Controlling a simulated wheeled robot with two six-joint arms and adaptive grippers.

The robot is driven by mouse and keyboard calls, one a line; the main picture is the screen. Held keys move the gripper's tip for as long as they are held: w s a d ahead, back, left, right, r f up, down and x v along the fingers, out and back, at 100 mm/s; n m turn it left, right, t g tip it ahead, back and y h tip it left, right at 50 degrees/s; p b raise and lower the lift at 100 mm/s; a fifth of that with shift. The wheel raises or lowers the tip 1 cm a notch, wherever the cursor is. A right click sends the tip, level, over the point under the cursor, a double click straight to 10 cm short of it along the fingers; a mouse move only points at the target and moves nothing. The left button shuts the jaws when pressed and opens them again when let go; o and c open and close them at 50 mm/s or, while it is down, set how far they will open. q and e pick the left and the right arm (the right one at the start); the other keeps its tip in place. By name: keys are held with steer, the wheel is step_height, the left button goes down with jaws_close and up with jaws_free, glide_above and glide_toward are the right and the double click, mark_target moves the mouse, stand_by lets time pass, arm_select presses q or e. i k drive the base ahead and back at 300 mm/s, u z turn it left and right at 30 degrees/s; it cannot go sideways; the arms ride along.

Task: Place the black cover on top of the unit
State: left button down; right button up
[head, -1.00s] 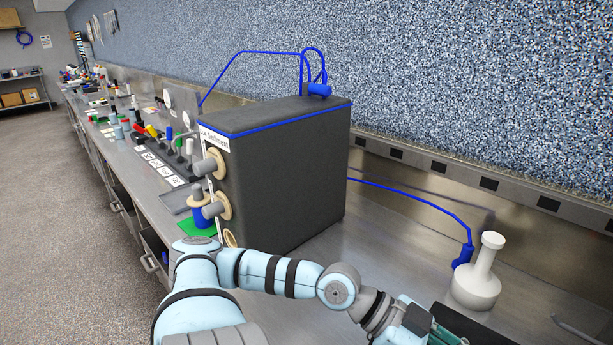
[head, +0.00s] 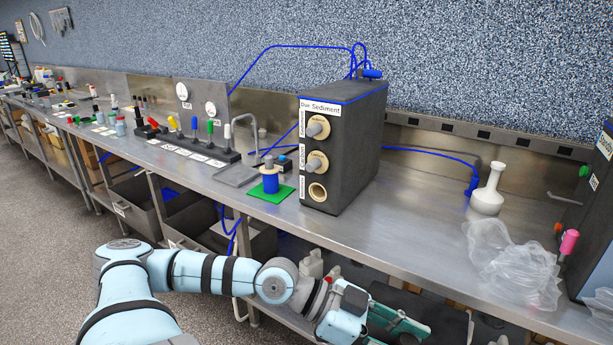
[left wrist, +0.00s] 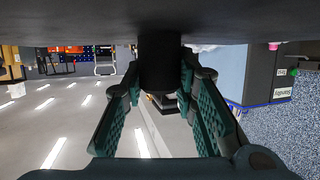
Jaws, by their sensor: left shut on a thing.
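The unit (head: 350,150) is a tall dark grey box labelled "Due Sediment" on the steel bench, with knobs on its front and blue tubing on top. My left gripper (head: 398,327) is low in front of the bench, right of and below the unit. In the left wrist view the gripper (left wrist: 160,100) is shut on a black cylindrical knob (left wrist: 160,62) joined to a broad dark plate (left wrist: 80,22), which looks like the black cover. In the head view a dark panel (head: 440,314) beside the fingers appears to be this cover, partly hidden. My right gripper is out of view.
A white flask (head: 488,190) with blue tubing and a crumpled clear bag (head: 510,268) are on the bench right of the unit. Another dark box (head: 592,215) stands at the far right. A blue spool on a green mat (head: 258,195) is at the unit's left.

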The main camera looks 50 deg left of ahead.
mark_target(313, 89)
steer(key=z, duration=0.15)
steer(key=k, duration=0.15)
steer(key=u, duration=1)
